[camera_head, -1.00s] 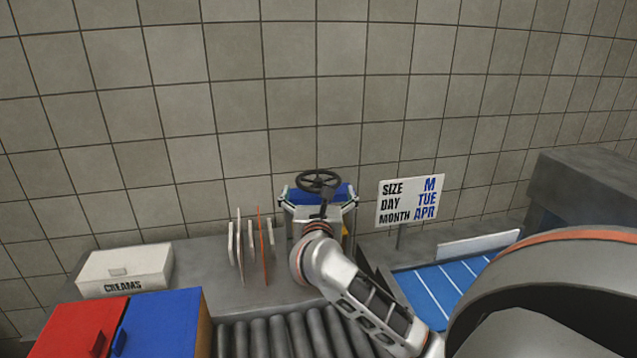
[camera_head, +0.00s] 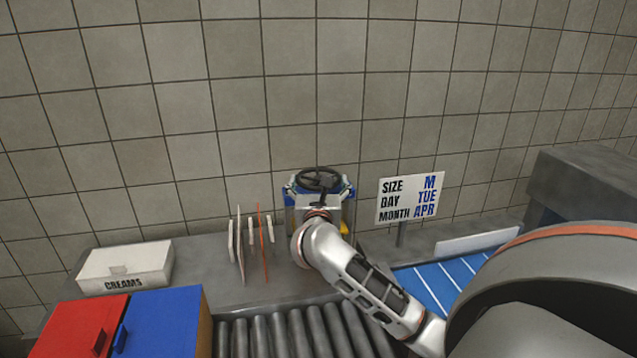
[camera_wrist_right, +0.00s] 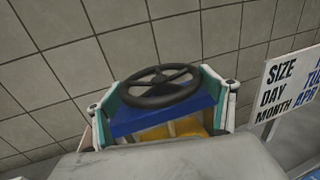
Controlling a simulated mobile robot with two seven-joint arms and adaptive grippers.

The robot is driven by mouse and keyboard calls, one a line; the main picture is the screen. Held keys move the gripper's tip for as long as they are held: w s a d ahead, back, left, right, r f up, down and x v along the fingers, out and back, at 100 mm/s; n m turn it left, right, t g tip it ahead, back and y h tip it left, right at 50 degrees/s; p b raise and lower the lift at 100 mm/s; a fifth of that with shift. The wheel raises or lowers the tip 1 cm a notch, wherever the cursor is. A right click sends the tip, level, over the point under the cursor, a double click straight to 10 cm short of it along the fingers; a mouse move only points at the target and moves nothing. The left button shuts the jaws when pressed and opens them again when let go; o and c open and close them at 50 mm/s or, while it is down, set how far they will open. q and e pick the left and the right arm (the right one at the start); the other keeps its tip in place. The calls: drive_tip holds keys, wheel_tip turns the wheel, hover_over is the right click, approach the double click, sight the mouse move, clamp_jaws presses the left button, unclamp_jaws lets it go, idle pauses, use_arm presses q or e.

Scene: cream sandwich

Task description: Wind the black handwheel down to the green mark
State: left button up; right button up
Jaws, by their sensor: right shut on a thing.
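The black handwheel (camera_head: 318,180) sits on top of a small press-like machine by the tiled wall. I cannot make out a separate green mark. My left gripper is not in view.
A sign (camera_head: 409,199) stands right of the machine. Thin upright dividers (camera_head: 250,245) stand to its left. A white CREAMS box (camera_head: 125,268), red box (camera_head: 80,325) and blue box (camera_head: 160,322) are at left. Rollers (camera_head: 290,332) run in front; a blue conveyor (camera_head: 445,283) lies right.

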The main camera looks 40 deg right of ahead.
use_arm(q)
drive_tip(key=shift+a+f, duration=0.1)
use_arm(e)
drive_tip(key=shift+a+m+h, duration=0.1)
drive_tip(key=shift+m+h, duration=0.2)
